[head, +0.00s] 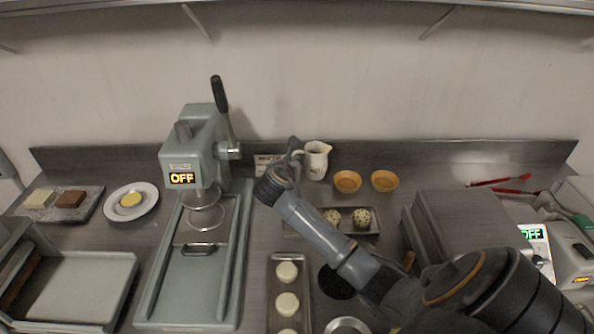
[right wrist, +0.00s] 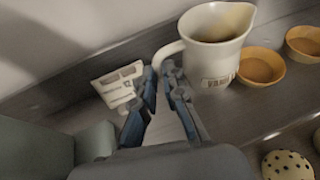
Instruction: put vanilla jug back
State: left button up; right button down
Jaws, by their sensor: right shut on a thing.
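The vanilla jug (head: 318,161) is a cream-white jug at the back of the counter, near the wall. I cannot tell whether the jug's base touches the counter. My left gripper is not in view.
A printed card (right wrist: 119,84) stands left of the jug. Two orange bowls (head: 347,181) (head: 384,180) sit right of it. A tray with speckled balls (head: 361,218) lies in front. A lever press (head: 197,150) stands to the left, and a grey box (head: 466,222) to the right.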

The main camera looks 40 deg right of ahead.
jog(key=shift+f, duration=2.65)
jog(key=shift+f, duration=0.1)
jog(key=c, duration=1.4)
grip_release()
jog(key=shift+a, duration=0.1)
jog(key=v, duration=1.2)
